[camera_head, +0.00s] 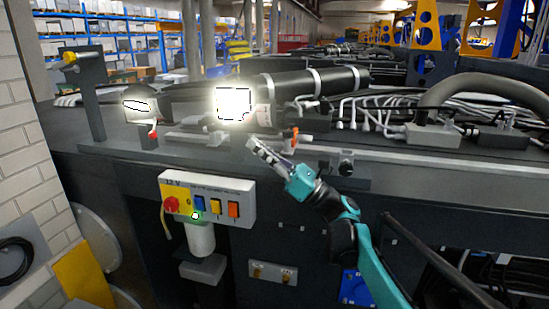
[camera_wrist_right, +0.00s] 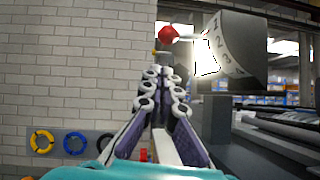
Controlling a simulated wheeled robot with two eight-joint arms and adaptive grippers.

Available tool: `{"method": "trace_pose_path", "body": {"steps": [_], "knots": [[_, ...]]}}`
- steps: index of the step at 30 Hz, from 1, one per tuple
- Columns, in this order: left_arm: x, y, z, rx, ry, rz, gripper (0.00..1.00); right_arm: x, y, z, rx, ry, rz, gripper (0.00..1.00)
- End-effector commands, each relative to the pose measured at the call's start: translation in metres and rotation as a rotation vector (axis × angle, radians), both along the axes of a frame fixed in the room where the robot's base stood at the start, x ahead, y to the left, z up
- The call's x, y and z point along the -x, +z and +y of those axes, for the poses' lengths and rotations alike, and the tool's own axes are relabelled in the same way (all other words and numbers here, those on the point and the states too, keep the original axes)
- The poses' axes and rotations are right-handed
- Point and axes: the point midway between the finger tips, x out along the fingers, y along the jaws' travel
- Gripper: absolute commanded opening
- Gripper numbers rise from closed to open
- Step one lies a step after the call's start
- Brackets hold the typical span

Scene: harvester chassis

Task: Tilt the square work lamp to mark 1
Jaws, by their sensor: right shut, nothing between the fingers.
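The square work lamp (camera_head: 234,104) is lit and glares white on the chassis top. A red ball knob (camera_wrist_right: 168,34) shows left of the scale; I cannot tell which mark the lamp stands at. My right gripper (camera_head: 252,142) is shut and empty, just below and right of the lamp in the head view. Its fingertips (camera_wrist_right: 165,75) appear below the red knob, apart from it. My left gripper is not in view.
A round lamp (camera_head: 140,106) stands left of the square one. A control box (camera_head: 207,198) with a red knob and coloured switches is on the chassis front. Black cylinders (camera_head: 315,83) and cables (camera_head: 370,110) lie behind and right. A white brick wall (camera_head: 30,150) is at the left.

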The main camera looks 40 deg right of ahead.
Motion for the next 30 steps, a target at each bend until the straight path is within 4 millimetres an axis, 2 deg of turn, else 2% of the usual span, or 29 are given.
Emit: {"method": "trace_pose_path", "body": {"steps": [1,6,19,24,30], "knots": [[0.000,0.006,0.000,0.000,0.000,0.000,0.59,-0.001,0.011,0.000,0.000,-0.001,0.000,0.00],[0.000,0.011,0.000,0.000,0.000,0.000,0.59,-0.005,0.025,0.000,0.001,-0.001,0.001,0.00],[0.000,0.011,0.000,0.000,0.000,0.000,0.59,-0.006,0.029,0.000,-0.001,-0.001,0.002,0.00],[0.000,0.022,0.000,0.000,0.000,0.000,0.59,-0.006,0.046,0.002,-0.044,-0.001,0.038,0.00],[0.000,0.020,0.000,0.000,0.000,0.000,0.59,-0.006,0.044,0.002,-0.051,-0.001,0.044,0.00]]}}
